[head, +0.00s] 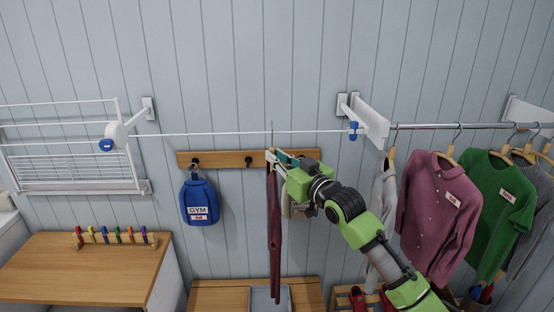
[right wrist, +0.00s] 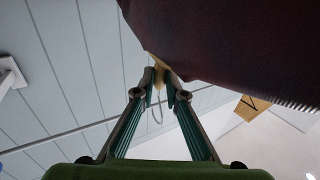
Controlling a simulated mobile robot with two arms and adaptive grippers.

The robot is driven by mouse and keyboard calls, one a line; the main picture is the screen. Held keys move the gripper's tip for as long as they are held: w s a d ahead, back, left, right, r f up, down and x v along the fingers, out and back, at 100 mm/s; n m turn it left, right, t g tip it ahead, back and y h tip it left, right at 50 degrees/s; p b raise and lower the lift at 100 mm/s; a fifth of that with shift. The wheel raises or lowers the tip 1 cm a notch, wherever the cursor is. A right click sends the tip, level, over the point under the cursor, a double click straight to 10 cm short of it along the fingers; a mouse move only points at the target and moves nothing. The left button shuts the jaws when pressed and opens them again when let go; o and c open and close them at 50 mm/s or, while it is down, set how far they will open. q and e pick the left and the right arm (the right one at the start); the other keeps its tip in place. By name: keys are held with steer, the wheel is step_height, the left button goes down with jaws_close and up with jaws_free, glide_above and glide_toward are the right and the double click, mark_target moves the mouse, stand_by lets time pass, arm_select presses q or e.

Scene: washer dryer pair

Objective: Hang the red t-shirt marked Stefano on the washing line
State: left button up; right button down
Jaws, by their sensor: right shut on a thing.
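A dark red garment (head: 273,230) hangs edge-on from a wooden hanger in the head view; no name label shows on it. It also fills the upper right of the right wrist view (right wrist: 235,45). My right gripper (head: 278,158) is shut on the neck of the hanger (right wrist: 158,72). The hanger's thin metal hook (head: 272,126) overlaps the white washing line (head: 215,134); I cannot tell whether it rests on the line or is in front of it. The line runs from a left reel to a blue-tipped bracket. My left gripper is not in view.
A peg rail (head: 228,160) with a blue GYM bag (head: 199,202) is below the line. A folding rack (head: 70,150) is at left, above a counter (head: 85,265) with coloured pegs. At right, a rail (head: 440,126) holds a pink shirt (head: 437,210) and a green top (head: 497,205).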

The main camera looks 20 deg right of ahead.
stand_by(0.3)
steer(key=shift+w+d+f+b, duration=0.1)
steer(key=shift+w+f+b, duration=0.1)
steer(key=shift+f+b, duration=0.35)
steer(key=shift+w+f+b, duration=0.15)
steer(key=shift+f+b, duration=0.2)
steer(key=shift+f, duration=0.35)
steer(key=c, duration=2)
jaws_free()
steer(key=shift+f, duration=0.1)
steer(key=shift+s, duration=0.15)
steer(key=v, duration=1.1)
steer(key=shift+s+d, duration=0.15)
steer(key=shift+s, duration=0.2)
